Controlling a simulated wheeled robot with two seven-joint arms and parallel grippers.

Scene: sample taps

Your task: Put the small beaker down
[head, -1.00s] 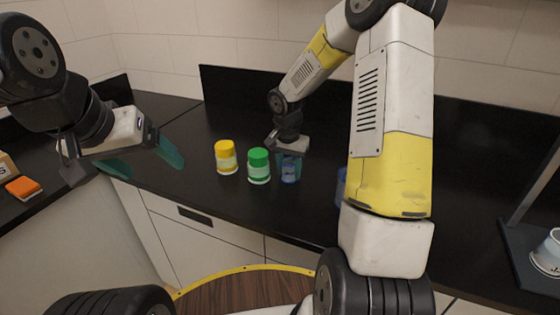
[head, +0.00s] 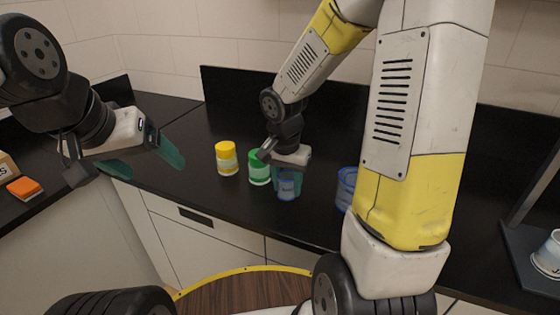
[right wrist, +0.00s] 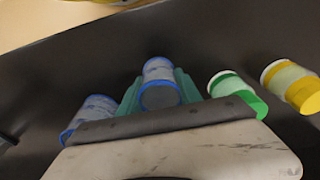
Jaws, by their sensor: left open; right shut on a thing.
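The small beaker (head: 287,188), clear with blue markings, is between the teal fingers of my right gripper (head: 288,180), over the front part of the black counter. The gripper is shut on it. In the right wrist view the small beaker (right wrist: 159,84) shows its blue rim and grey inside between the fingers. I cannot tell whether its base touches the counter. My left gripper (head: 140,160) is open and empty at the left, over the counter's front edge.
A green-lidded jar (head: 259,168) stands just left of the small beaker, and a yellow-lidded jar (head: 227,159) further left. A larger blue-marked beaker (head: 346,188) stands to the right, partly hidden by my right arm. The black counter (head: 228,200) is bare in front of the jars.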

